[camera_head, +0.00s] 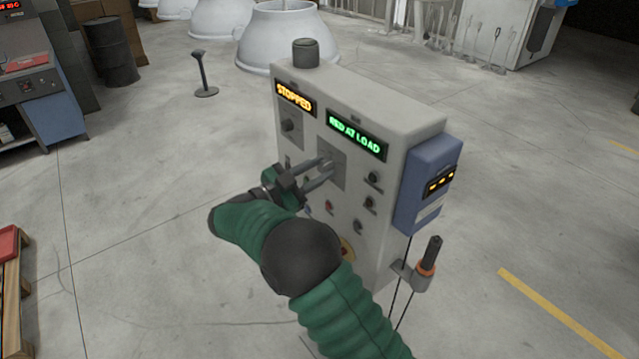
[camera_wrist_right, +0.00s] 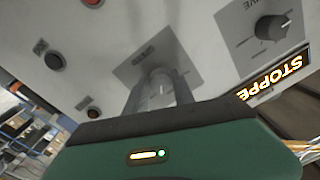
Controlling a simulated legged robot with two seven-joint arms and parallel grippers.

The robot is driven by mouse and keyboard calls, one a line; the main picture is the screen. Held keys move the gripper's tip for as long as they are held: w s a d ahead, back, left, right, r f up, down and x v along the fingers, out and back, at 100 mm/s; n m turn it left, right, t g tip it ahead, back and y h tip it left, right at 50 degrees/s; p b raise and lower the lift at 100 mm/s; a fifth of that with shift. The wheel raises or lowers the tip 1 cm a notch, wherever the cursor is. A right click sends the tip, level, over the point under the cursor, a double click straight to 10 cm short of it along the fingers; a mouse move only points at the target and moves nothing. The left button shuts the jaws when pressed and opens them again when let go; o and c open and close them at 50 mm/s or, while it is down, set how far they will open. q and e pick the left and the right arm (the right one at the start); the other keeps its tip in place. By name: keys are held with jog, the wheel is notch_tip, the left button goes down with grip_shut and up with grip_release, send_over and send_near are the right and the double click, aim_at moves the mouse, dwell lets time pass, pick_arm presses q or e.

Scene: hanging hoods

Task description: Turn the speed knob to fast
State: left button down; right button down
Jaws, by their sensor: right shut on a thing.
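A grey control box (camera_head: 385,110) stands in front of me. The knob (camera_wrist_right: 162,84) on its middle plate (camera_wrist_right: 140,70) appears to be the speed knob; the plate's lettering is too blurred to read. My right gripper (camera_head: 327,170) reaches the panel under the green display. Its fingers (camera_wrist_right: 160,95) are shut on this knob, one on each side, and partly hide it. The knob's pointer setting cannot be made out. My left gripper is not in view.
An amber display (camera_head: 294,98) reads STOPPED; a green one (camera_head: 356,137) ends in AT LOAD. Several buttons (camera_head: 374,178) sit right of and below the gripper. A blue box (camera_head: 425,185) and a holstered black-and-orange handle (camera_head: 429,257) are on the right side.

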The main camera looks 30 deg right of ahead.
jog(key=m+b, duration=0.1)
jog(key=b, duration=0.1)
jog(key=m+b, duration=0.2)
jog(key=shift+a+f, duration=0.1)
jog(key=shift+f, duration=0.2)
jog(key=shift+r+m+b, duration=0.15)
jog(key=shift+m+b, duration=1.05)
jog(key=shift+b, duration=0.05)
jog(key=c, duration=1.5)
grip_release()
jog(key=o, duration=0.4)
jog(key=shift+a+r, duration=0.1)
jog(key=shift+a, duration=0.15)
